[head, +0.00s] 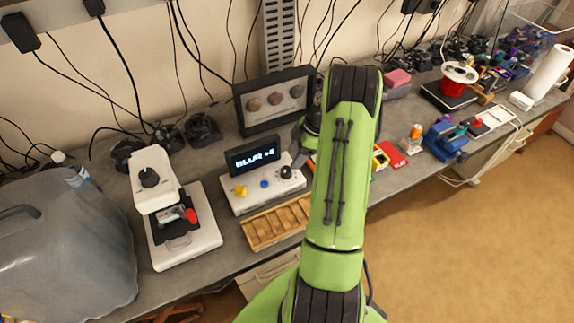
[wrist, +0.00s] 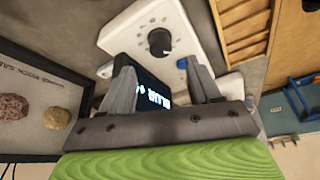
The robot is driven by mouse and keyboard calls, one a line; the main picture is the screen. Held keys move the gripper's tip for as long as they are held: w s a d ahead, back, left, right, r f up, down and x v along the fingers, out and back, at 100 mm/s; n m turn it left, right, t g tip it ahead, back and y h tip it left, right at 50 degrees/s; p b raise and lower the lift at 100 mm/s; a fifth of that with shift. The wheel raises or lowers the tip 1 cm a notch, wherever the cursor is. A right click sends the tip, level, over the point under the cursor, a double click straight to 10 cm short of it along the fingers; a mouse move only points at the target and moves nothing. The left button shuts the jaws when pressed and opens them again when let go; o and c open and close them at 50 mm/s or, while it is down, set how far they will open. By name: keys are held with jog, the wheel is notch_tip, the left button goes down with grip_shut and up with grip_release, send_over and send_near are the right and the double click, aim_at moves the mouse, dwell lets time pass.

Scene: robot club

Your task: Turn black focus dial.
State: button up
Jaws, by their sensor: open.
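The black focus dial (head: 286,172) sits at the right end of a white control box (head: 264,195) on the bench. In the wrist view the dial (wrist: 160,42) stands on the white panel, beyond the fingertips. My gripper (wrist: 160,72) is open and empty, its two grey fingers on either side of the dark display (wrist: 157,95). The gap between fingers and dial is hard to judge. In the head view my gripper (head: 302,138) is mostly hidden behind my green arm, just behind and right of the dial. The display (head: 253,158) reads "BLUR +4" or similar.
The box also has a yellow knob (head: 240,191) and a blue knob (head: 264,184). A wooden slotted tray (head: 262,231) lies in front. A white microscope (head: 160,195) stands left. A framed panel with round stones (head: 247,118) stands behind. Small parts clutter the bench right.

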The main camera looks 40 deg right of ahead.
aim_at(286, 169)
jog(key=x, duration=0.6)
jog(key=shift+w+a+f+p, duration=0.1)
jog(key=shift+f+p, duration=0.2)
jog(key=c, duration=1)
